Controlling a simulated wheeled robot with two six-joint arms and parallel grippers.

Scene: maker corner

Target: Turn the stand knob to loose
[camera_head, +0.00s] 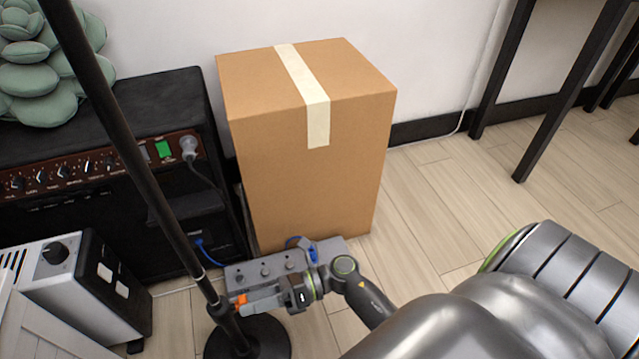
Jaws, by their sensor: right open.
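A black stand with a slim pole (125,140) leans across the left of the head view. Its round black base (272,338) is on the floor. A thick dark collar (222,308) sits low on the pole. A small orange part (241,299) shows just right of the collar, seemingly the stand knob; its setting cannot be read. My right gripper (246,304) comes in from the right, low down, open, with its fingertips at the orange part and close to the pole. Whether they touch it, I cannot tell. My left gripper is not in view.
A black amplifier (170,110) and a grey unit with a black dial (75,285) are at left.

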